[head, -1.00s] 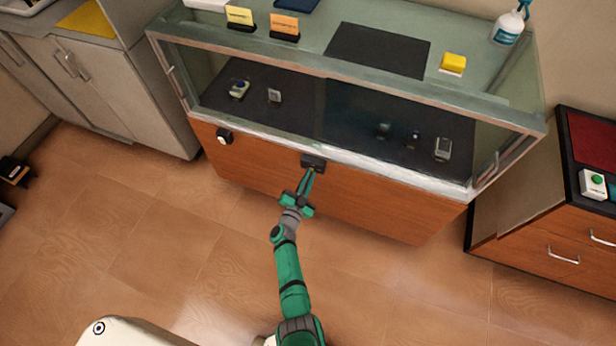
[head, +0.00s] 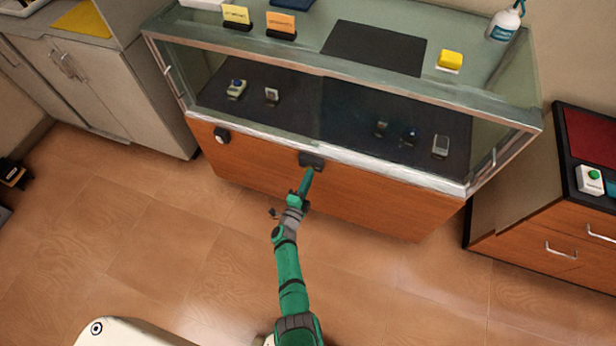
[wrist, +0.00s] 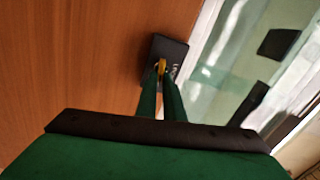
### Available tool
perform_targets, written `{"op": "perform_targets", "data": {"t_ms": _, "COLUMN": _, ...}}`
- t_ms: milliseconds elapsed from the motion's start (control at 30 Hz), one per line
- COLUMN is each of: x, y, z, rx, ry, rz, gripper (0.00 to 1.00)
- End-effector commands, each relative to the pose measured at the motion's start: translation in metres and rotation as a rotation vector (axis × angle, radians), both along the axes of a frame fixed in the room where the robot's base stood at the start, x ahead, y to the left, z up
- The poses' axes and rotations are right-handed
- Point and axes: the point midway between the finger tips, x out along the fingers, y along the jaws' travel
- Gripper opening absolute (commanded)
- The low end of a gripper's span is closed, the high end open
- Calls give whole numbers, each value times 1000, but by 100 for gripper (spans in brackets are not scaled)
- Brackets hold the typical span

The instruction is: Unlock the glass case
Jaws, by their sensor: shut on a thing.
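The glass case (head: 370,200) stands ahead, with a wooden lower front and glass above. A small black lock block (head: 311,161) sits at the upper middle of that front, just below the pale rail. My gripper (head: 309,174) reaches up to this block. In the wrist view, the two green fingers (wrist: 162,80) are closed on a small yellow key-like piece (wrist: 162,66) against the face of the black block (wrist: 168,50). I cannot tell how deep the piece sits. The fingertips hide part of the block.
Several small devices sit inside the case. A round white-and-black knob (head: 221,135) is on its front at left. A wooden drawer cabinet (head: 550,225) stands at right and a grey cabinet (head: 110,100) at left. The floor before the case is clear.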

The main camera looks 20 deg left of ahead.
Motion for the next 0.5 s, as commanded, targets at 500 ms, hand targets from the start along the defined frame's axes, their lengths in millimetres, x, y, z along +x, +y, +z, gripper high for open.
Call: {"op": "perform_targets", "data": {"t_ms": 500, "x": 1, "y": -2, "z": -2, "rx": 184, "ry": -7, "rz": -4, "gripper": 0}}
